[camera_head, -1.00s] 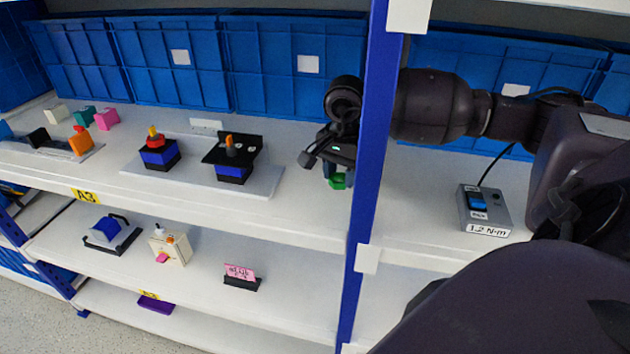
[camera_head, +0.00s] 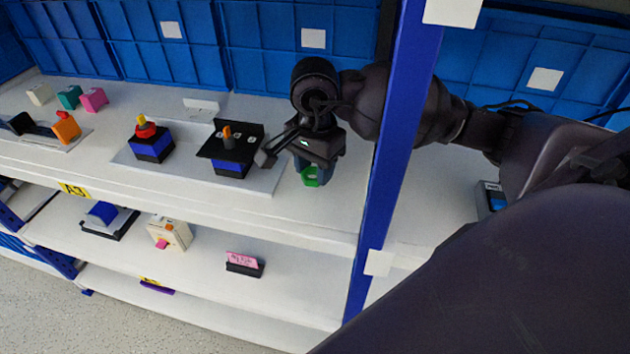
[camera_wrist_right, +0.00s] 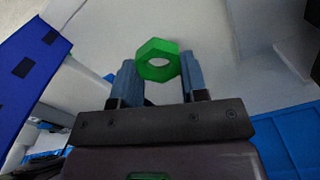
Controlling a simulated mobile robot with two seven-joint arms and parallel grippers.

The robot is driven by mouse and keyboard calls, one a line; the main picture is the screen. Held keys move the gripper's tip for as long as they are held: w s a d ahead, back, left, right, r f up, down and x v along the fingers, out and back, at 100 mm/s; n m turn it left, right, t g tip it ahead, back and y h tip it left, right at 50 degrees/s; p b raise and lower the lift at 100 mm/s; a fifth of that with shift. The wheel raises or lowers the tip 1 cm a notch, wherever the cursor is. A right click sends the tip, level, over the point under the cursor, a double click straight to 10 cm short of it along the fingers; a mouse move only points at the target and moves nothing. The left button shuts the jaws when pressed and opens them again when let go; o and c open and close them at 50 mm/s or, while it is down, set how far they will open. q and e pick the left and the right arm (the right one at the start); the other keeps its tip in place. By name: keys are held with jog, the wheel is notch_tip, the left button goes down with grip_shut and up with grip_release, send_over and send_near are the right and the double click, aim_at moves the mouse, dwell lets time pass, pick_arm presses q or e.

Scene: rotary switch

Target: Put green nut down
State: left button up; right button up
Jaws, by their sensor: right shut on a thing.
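The green nut (camera_head: 311,177) is a hexagonal ring held in my right gripper (camera_head: 313,171), just above or at the white shelf (camera_head: 300,215); I cannot tell if it touches. In the right wrist view the green nut (camera_wrist_right: 158,61) sits between the two blue fingertips of my right gripper (camera_wrist_right: 158,72), its hole facing the camera. The fingers are shut on it. The gripper is right of the black bracket with the orange peg and left of the blue post. My left gripper is not in view.
A blue upright post (camera_head: 396,150) stands close to the right of the gripper, in front of my arm. A rotary switch with an orange knob (camera_head: 228,150) and a red-topped one (camera_head: 150,140) sit on the left. Blue bins (camera_head: 260,50) line the back. Bare shelf lies in front of the gripper.

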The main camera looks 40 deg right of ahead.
aim_at(314, 193)
jog(key=shift+f, duration=2.1)
jog(key=shift+f, duration=0.2)
jog(key=o, duration=0.9)
jog(key=shift+r, duration=0.1)
jog(key=shift+r, duration=0.1)
notch_tip(314, 193, up, 12)
jog(key=shift+r+b, duration=0.1)
jog(key=shift+b, duration=0.2)
